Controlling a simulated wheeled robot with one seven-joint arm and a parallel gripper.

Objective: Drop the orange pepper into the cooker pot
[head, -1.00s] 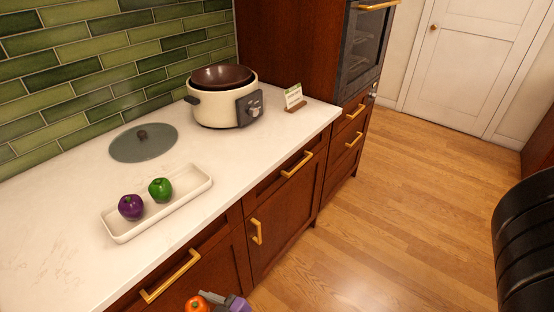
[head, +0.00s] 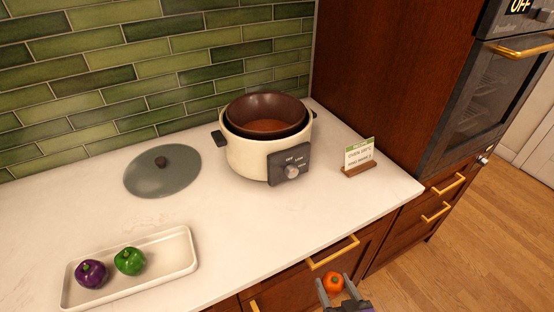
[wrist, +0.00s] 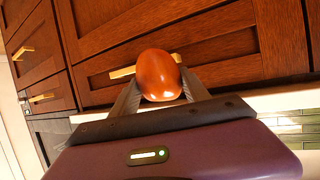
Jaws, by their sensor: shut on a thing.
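The orange pepper (head: 334,281) is held between the fingers of my gripper (head: 337,286), low in front of the counter's cabinets in the head view. In the wrist view the pepper (wrist: 159,75) sits between both fingertips of my gripper (wrist: 160,88), with drawer fronts behind it. The cooker pot (head: 266,140) is cream with a dark brown inner bowl and a front dial panel. It stands open on the counter, above and left of my gripper in the picture. Its bowl looks empty where visible. Its grey lid (head: 163,172) lies on the counter left of it.
A white tray (head: 183,262) at the counter's left front holds a purple pepper (head: 91,273) and a green pepper (head: 130,261). A small sign (head: 359,156) stands right of the cooker. An oven (head: 490,95) is at the right. The counter front between tray and cooker is clear.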

